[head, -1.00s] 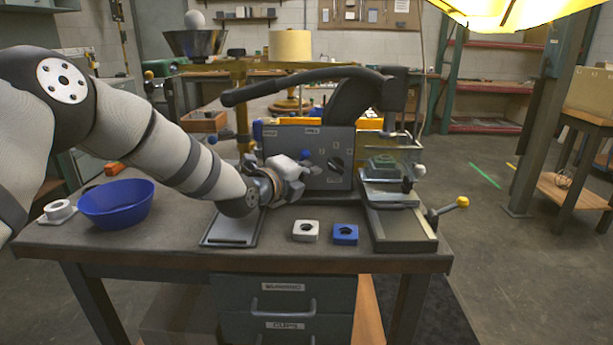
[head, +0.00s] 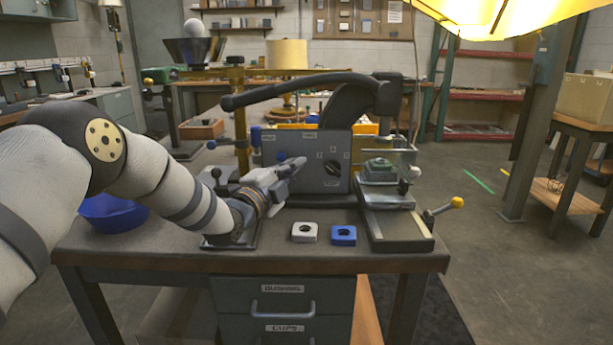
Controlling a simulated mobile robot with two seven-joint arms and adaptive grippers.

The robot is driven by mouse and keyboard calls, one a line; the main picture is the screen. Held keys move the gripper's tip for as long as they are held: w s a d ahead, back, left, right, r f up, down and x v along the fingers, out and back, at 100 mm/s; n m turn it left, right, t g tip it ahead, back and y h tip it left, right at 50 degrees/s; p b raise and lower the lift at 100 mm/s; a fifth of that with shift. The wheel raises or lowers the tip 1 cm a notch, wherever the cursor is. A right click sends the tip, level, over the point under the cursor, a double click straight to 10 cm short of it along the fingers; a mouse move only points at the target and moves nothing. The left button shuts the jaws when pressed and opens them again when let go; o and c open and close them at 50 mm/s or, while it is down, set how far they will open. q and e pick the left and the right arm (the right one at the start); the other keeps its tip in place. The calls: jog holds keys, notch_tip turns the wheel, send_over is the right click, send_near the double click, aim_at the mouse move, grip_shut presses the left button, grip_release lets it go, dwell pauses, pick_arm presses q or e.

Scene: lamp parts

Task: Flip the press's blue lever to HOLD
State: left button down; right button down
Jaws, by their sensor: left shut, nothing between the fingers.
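The press (head: 308,182) stands on the table, with a grey front panel and a long black handle (head: 290,88) above it. A blue lever tip (head: 281,156) shows at the panel's left part, just above my left gripper. The panel's small labels are too blurred to read, so I cannot tell which one the lever points at. My left gripper (head: 302,163) is shut and empty in front of the panel, its fingers pointing up and right. It hides the lever's lower part, and I cannot tell whether it touches it. My right gripper is not in view.
A black dial (head: 332,169) sits on the panel's right part. A white square part (head: 304,232) and a blue one (head: 343,235) lie on the table in front. A blue bowl (head: 112,214) is partly behind my left arm. A yellow-knobbed handle (head: 456,203) sticks out at right.

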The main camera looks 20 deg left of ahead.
pick_arm(q)
jog(key=shift+s+a+f+n+t+y, duration=0.1)
jog(key=shift+a+n+t+y, duration=0.2)
jog(key=shift+n, duration=0.5)
jog(key=shift+s+a+n+t+y, duration=0.1)
jog(key=shift+a+n+t, duration=0.15)
jog(key=shift+n+t, duration=0.4)
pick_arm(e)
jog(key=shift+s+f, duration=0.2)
pick_arm(q)
jog(key=shift+n, duration=0.25)
